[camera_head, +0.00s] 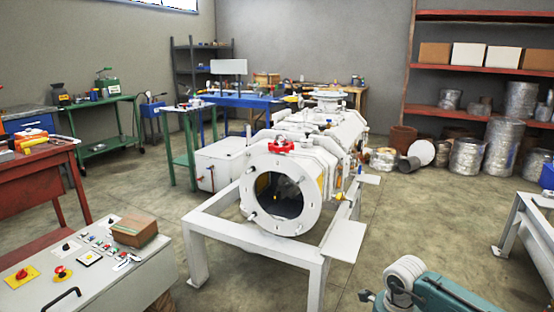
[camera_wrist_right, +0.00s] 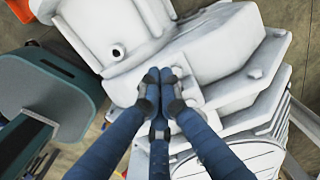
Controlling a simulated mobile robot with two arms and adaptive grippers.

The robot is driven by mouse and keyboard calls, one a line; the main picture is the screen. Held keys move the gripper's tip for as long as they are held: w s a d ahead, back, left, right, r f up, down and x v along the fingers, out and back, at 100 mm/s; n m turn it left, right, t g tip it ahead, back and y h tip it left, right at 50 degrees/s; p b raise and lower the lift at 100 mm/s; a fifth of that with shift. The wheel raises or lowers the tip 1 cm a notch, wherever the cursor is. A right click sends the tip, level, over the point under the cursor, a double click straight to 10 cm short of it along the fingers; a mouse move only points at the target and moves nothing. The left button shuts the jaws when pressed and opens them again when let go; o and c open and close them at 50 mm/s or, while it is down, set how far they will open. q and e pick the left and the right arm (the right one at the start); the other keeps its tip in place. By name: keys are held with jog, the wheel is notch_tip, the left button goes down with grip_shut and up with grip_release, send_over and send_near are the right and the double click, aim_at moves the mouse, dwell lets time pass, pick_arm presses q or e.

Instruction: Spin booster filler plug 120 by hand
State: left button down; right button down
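The white screw vacuum machine (camera_head: 318,130) stands on a white frame (camera_head: 215,228), with a round flange (camera_head: 253,205) and dark sight glass (camera_head: 277,196) facing me. A red fitting (camera_head: 281,147) sits above the flange. I cannot make out which part is booster filler plug 120. In the right wrist view, my right gripper (camera_wrist_right: 160,78) has its dark blue fingers drawn together over a white casting (camera_wrist_right: 225,60). No held object shows between the tips; contact with the casting is unclear. A small round port (camera_wrist_right: 118,52) lies up and left of them. My left gripper is out of view.
A control panel (camera_head: 85,262) with a brown box (camera_head: 134,231) on it stands at front left. A red workbench (camera_head: 40,170) is behind it. Another white frame (camera_head: 530,215) is at right. Open floor (camera_head: 420,220) lies between it and the machine.

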pick_arm(q)
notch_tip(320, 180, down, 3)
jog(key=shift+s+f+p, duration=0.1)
jog(key=shift+p, duration=0.2)
